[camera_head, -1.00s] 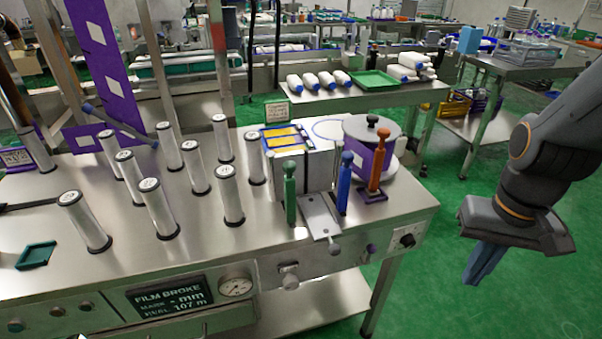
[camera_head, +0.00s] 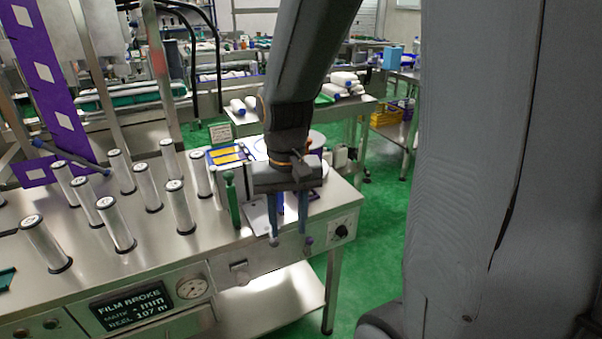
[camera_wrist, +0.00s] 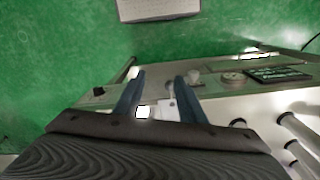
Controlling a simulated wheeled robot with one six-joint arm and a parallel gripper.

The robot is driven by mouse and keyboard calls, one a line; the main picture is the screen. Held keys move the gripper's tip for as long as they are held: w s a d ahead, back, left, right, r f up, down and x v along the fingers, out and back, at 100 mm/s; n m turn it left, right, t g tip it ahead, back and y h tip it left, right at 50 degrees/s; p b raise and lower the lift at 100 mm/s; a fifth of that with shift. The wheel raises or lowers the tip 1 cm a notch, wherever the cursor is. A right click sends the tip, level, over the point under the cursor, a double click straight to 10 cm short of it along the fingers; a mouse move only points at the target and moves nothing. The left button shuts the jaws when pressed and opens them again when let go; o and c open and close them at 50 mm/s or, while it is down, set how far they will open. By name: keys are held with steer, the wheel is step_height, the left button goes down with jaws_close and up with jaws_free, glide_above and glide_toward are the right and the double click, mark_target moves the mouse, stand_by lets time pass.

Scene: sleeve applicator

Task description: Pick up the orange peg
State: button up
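The orange peg is not clearly visible in either view now; in the head view my arm and gripper cover the right end of the bench, where it stood. My gripper (camera_head: 288,222) hangs fingers down over the front right of the steel bench (camera_head: 225,250). Its two blue fingers are apart, with nothing seen held between them. The wrist view shows the same open fingers (camera_wrist: 158,88), with the bench and floor beyond them. A green peg (camera_head: 232,200) stands upright just left of my gripper. The blue peg cannot be made out clearly.
Several upright clear cylinders (camera_head: 147,186) fill the bench's left and middle. A box with a yellow-striped top (camera_head: 227,155) stands behind the green peg. A dial gauge (camera_head: 191,288) and a display (camera_head: 130,305) are on the front panel. Green floor (camera_head: 375,215) lies open right of the bench.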

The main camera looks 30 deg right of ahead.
steer(key=w+d+r+m+p, duration=0.9)
steer(key=w+d+r, duration=0.1)
steer(key=w+r, duration=0.3)
steer(key=m+b, duration=0.1)
steer(key=m, duration=0.2)
glide_above(306, 150)
steer(key=d, duration=0.1)
steer(key=shift+w+f, duration=0.1)
steer(key=shift+f, duration=0.2)
steer(key=shift+w+d+f+m, duration=0.1)
steer(key=shift+w+d+m, duration=0.1)
steer(key=shift+d+m, duration=0.15)
steer(key=shift+f, duration=0.3)
steer(key=f+p, duration=0.1)
steer(key=f, duration=0.1)
steer(key=a+f+p, duration=0.1)
steer(key=f, duration=0.2)
steer(key=shift+s+a+f+p, duration=0.1)
steer(key=shift+f+p, duration=0.15)
steer(key=shift+p, duration=0.15)
steer(key=shift+f, duration=0.7)
steer(key=shift+c, duration=0.5)
jaws_close()
